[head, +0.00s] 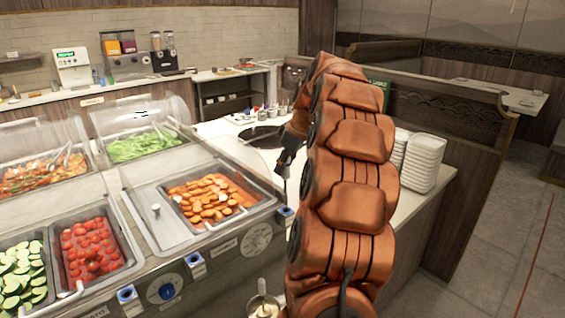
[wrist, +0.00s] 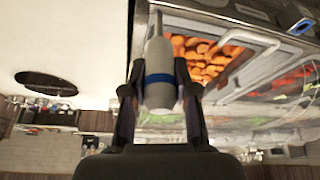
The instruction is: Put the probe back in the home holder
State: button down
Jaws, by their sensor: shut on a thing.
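My gripper (wrist: 160,85) is shut on the probe (wrist: 158,62), a grey-white stick with a blue band and a rounded end, in the wrist view. In the head view my gripper (head: 287,160) is above the pale counter, right of the carrot well; the probe is too small there to make out clearly. I cannot tell which is the home holder. The probe is apart from them.
Wells hold carrots (head: 210,198), tomatoes (head: 88,248) and cucumber slices (head: 22,275); clear lids stand behind. Stacked white plates (head: 424,162) stand right of my arm. A ladle (head: 263,303) is at the bottom.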

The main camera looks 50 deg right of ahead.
aim_at(285, 193)
jog(key=shift+f+b, duration=0.3)
jog(key=shift+f, duration=2.2)
jog(key=shift+s+f+b, duration=0.1)
jog(key=shift+s+b, duration=0.1)
jog(key=shift+b, duration=0.3)
jog(key=shift+f+b, duration=0.3)
jog(key=shift+b, duration=0.25)
jog(key=shift+f+b, duration=1.5)
jog(key=shift+f, duration=0.55)
jog(key=shift+s+a+f+b, duration=0.15)
jog(key=shift+f+b, duration=0.2)
jog(key=shift+f, duration=0.35)
jog(key=c, duration=0.9)
grip_release()
jog(key=shift+o, duration=0.4)
jog(key=shift+w, duration=0.2)
jog(key=shift+r, duration=0.15)
